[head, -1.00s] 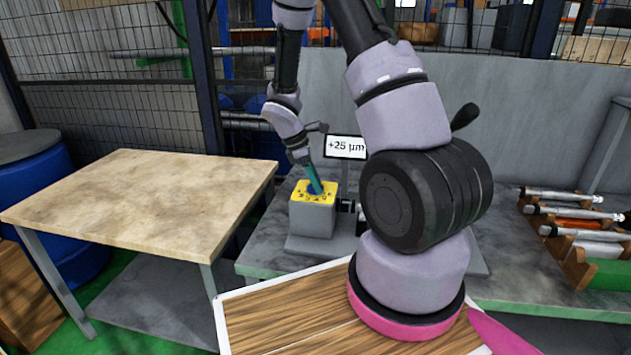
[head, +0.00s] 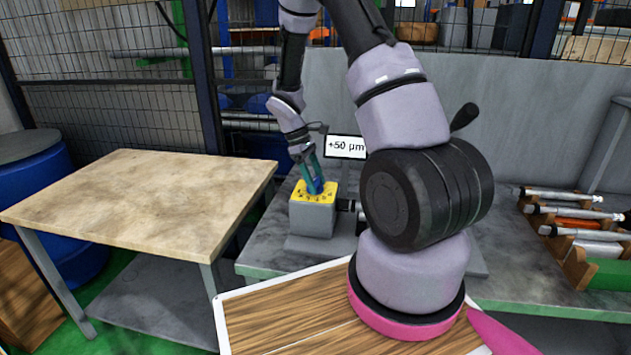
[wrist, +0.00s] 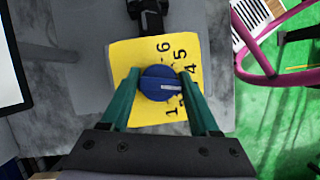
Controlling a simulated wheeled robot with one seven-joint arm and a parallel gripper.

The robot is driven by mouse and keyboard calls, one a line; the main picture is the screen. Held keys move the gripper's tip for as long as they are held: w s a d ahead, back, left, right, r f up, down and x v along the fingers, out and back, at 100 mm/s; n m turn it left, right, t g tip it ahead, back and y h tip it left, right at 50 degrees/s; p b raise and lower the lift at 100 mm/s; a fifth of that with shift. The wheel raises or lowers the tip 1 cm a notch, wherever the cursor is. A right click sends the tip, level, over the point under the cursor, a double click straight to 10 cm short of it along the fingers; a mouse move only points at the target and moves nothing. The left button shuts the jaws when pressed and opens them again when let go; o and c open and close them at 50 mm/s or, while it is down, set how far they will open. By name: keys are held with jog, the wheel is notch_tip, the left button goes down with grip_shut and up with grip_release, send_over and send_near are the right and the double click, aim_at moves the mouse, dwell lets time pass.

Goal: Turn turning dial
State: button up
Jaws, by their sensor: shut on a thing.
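In the head view the yellow plate (head: 301,192) tops a grey box (head: 312,218) on the bench. My gripper (head: 315,189) comes down from above with its green fingers at the dial. In the wrist view my gripper (wrist: 160,88) has one finger on each side of the knob, shut on it. Some numbers on the plate are hidden by the fingers. A display (head: 346,147) behind the box reads +50 µm.
A wooden-topped table (head: 140,195) stands at the left. A wooden rack (head: 572,255) with several metal cylinders sits on the bench at the right. A grey wall (head: 540,120) and mesh fence (head: 105,105) stand behind.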

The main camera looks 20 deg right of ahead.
dwell(0.3)
jog(key=o, duration=1.3)
jog(key=shift+o, duration=0.2)
jog(key=shift+r, duration=0.1)
jog(key=v, duration=1)
jog(key=shift+w+r, duration=0.15)
jog(key=shift+r, duration=0.15)
